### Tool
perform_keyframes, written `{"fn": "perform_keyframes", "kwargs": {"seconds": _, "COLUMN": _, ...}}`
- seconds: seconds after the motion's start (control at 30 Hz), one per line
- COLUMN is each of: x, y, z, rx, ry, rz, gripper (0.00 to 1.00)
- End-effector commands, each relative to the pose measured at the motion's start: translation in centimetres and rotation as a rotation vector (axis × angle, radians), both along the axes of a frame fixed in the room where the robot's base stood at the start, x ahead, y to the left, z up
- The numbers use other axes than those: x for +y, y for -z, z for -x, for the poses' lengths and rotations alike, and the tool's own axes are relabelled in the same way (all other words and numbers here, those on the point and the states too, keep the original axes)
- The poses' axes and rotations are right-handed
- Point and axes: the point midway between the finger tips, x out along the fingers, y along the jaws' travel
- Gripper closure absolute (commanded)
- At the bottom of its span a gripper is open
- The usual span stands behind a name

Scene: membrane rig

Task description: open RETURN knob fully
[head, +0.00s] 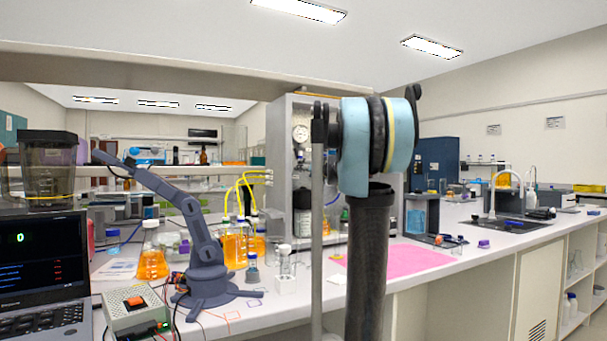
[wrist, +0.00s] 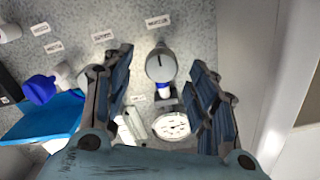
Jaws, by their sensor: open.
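In the wrist view my gripper (wrist: 161,60) is open, with one finger on each side of a round grey knob (wrist: 160,65). The knob has a dark line on its face, running roughly up and down in the picture. A small white label (wrist: 157,21) sits above it on the speckled panel, too small to read, so I cannot tell for sure that this is the RETURN knob. Gaps show between the knob and both fingers. In the head view my arm hides the knob and the gripper; part of the metal rig (head: 301,108) shows behind it.
A round gauge (wrist: 172,126) lies below the knob in the wrist view. A blue knob or cap (wrist: 40,89) and a blue surface (wrist: 42,116) are at the left. In the head view, orange-filled bottles (head: 235,243) and a pink mat (head: 400,257) are on the bench.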

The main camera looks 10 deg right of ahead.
Motion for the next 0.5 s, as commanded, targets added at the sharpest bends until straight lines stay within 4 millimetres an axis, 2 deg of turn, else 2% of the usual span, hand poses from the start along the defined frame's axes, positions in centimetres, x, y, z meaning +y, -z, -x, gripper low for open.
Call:
{"fn": "perform_keyframes", "kwargs": {"seconds": 0.23, "x": -1.3, "y": 0.1, "z": 3.9, "rx": 0.0, "ry": 0.001, "rz": 0.0, "gripper": 0.47}}
{"fn": "perform_keyframes", "kwargs": {"seconds": 0.5, "x": -2.1, "y": 0.1, "z": 6.4, "rx": 0.0, "ry": 0.001, "rz": 0.0, "gripper": 0.47}}
